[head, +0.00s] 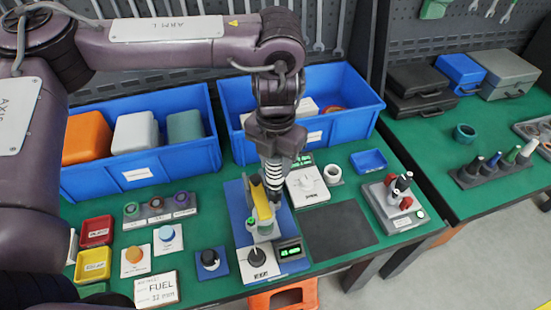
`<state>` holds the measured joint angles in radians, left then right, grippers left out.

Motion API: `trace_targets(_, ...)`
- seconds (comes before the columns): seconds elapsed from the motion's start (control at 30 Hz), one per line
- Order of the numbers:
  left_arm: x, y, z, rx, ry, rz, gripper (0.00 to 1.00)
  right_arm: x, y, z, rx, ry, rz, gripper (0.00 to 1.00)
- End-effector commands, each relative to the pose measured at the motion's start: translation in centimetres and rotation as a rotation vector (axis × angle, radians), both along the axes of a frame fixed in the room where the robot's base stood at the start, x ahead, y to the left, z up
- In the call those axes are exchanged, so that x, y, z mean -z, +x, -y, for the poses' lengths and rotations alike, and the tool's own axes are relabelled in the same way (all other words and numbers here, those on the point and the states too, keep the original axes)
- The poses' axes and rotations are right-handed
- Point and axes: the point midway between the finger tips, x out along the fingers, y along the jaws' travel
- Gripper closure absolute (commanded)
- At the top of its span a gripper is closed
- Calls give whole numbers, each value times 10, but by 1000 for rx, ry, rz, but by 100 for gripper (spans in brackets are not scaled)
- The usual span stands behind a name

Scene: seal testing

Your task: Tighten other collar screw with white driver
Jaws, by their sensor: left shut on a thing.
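My left gripper (268,190) reaches down from above over a blue plate (233,194) at the middle of the bench. It is shut at a slanted yellow piece (261,205), and its fingers are partly hidden. I cannot make out a collar screw. Several drivers stand in a dark rack (499,174) on the right bench; the one at the right end has a white handle (528,149), well away from my gripper. My right gripper is not in view.
A unit with a black knob (257,256) and a green display (290,252) stands in front of the plate. Blue bins (140,180) line the back. A red-knobbed device (394,207) stands right. A dark mat (338,230) is bare. A gap separates the benches.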

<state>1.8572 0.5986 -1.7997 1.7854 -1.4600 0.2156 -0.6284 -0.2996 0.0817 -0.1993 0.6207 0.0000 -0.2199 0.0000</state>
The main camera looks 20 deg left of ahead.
Motion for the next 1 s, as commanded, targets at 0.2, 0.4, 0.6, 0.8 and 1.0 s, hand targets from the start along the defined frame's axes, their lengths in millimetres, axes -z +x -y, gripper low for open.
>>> trace_targets(0.2,3,0,0,0,-1,2,92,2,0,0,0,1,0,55)
trace_targets(0.4,5,0,0,0,-1,1,92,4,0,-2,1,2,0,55)
trace_targets(0.6,8,0,0,0,-1,1,92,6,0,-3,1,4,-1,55)
trace_targets(0.8,8,0,0,0,-1,1,92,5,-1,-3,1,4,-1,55)
trace_targets(1.0,8,0,0,0,-1,1,92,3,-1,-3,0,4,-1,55)
